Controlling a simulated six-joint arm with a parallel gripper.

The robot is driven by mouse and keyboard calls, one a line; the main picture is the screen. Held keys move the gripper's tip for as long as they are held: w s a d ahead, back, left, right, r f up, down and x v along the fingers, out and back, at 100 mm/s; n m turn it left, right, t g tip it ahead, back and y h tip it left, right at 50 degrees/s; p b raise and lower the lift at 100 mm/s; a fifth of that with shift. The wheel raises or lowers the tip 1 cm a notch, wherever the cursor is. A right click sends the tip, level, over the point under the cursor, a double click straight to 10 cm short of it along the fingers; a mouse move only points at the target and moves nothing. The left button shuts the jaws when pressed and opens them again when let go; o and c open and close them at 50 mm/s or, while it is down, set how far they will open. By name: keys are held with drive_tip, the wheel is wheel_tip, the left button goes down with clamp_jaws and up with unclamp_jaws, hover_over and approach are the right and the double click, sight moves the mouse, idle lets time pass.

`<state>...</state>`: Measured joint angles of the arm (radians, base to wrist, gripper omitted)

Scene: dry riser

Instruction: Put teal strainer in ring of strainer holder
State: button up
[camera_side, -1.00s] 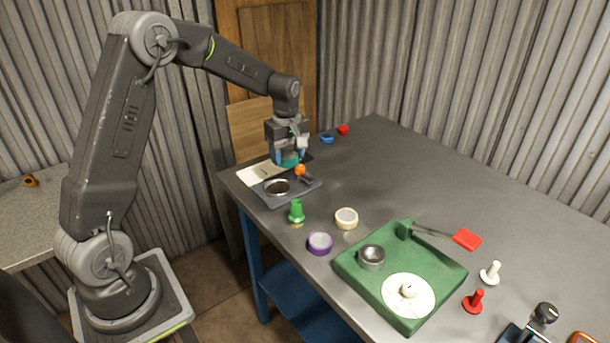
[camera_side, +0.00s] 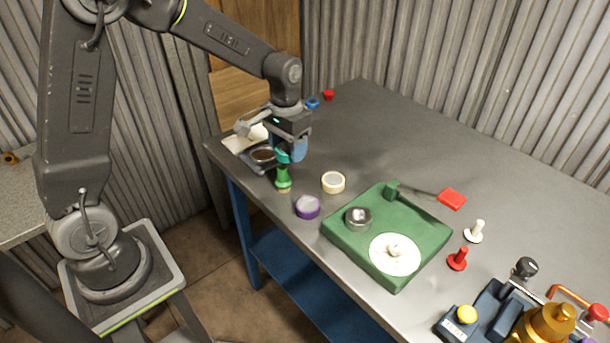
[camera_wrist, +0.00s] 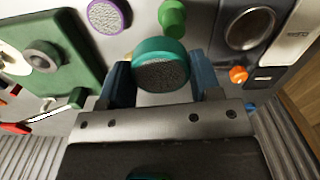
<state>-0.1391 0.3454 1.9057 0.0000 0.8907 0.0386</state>
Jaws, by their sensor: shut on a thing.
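The teal strainer (camera_wrist: 160,66) is a round cup with a grey mesh face. My gripper (camera_wrist: 162,82) is shut on it, one blue finger on each side. In the side view my gripper (camera_side: 291,154) holds the teal strainer (camera_side: 283,157) raised, close behind the green knobbed piece (camera_side: 283,181). A dark plate with a metal-rimmed round opening (camera_side: 263,155) is just left of my gripper; it also shows in the wrist view (camera_wrist: 247,28). The green tray (camera_side: 430,240) carries a metal ring (camera_side: 358,217). I cannot tell which of the two is the strainer holder.
A purple-rimmed mesh strainer (camera_side: 307,207) and a cream ring (camera_side: 333,182) lie between my gripper and the green tray. A white disc (camera_side: 394,253) lies on the tray. White (camera_side: 475,231) and red (camera_side: 458,259) pegs stand to its right.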

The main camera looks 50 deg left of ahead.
drive_tip(key=w+a+n, duration=0.4)
drive_tip(key=a+n, duration=0.8)
drive_tip(key=n, duration=0.3)
drive_tip(key=shift+n, duration=0.4)
drive_tip(key=shift+w, duration=0.1)
hover_over(315, 168)
wheel_tip(315, 168, down, 7)
drive_tip(key=shift+r, duration=0.1)
drive_tip(key=shift+f, duration=1.9)
drive_tip(key=shift+f, duration=0.15)
drive_tip(key=o, duration=0.9)
drive_tip(key=shift+o, duration=0.2)
